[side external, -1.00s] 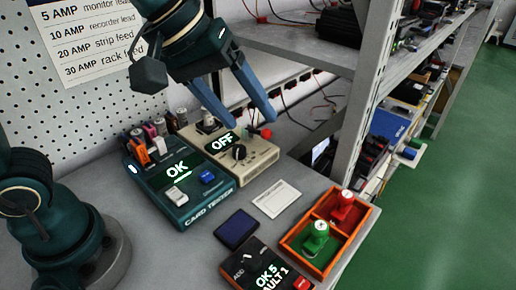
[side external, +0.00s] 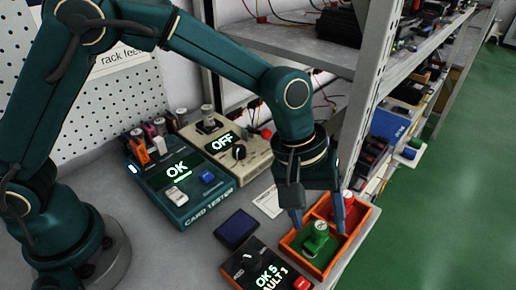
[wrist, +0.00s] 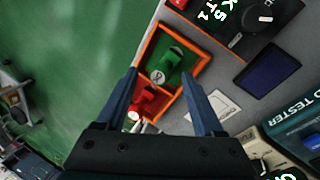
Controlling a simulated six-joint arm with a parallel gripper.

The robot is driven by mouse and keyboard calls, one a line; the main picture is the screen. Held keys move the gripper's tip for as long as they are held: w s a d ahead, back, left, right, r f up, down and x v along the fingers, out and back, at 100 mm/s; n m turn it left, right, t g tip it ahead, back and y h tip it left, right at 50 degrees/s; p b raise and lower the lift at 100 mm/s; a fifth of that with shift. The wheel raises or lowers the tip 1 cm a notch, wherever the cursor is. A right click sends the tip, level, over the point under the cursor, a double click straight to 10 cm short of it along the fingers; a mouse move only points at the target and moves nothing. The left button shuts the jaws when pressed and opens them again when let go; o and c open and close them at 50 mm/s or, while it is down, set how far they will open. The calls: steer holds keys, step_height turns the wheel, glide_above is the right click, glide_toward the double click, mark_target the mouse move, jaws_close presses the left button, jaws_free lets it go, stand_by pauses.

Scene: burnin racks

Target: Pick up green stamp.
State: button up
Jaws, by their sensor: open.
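My gripper (side external: 319,222) is open and empty, pointing down above the tray. In the wrist view my gripper's blue fingers (wrist: 166,82) are spread wide. Whether they touch anything is not clear.
A dark blue pad (side external: 236,229) and a black counter box (side external: 250,265) lie left of the tray. The teal card tester (side external: 185,213) and beige OFF box (side external: 253,165) stand farther back. A grey shelf post (side external: 368,95) rises close behind my gripper.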

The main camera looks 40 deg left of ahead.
mark_target(318, 225)
steer(key=shift+d+f, duration=0.15)
steer(key=shift+f, duration=0.4)
jaws_close()
steer(key=shift+w+r, duration=0.1)
steer(key=shift+r, duration=0.55)
step_height(318, 225, up, 3)
steer(key=w+a+r, duration=0.2)
steer(key=a+r, duration=0.4)
steer(key=a, duration=0.5)
steer(key=shift+a+r, duration=0.25)
steer(key=shift+r, duration=0.15)
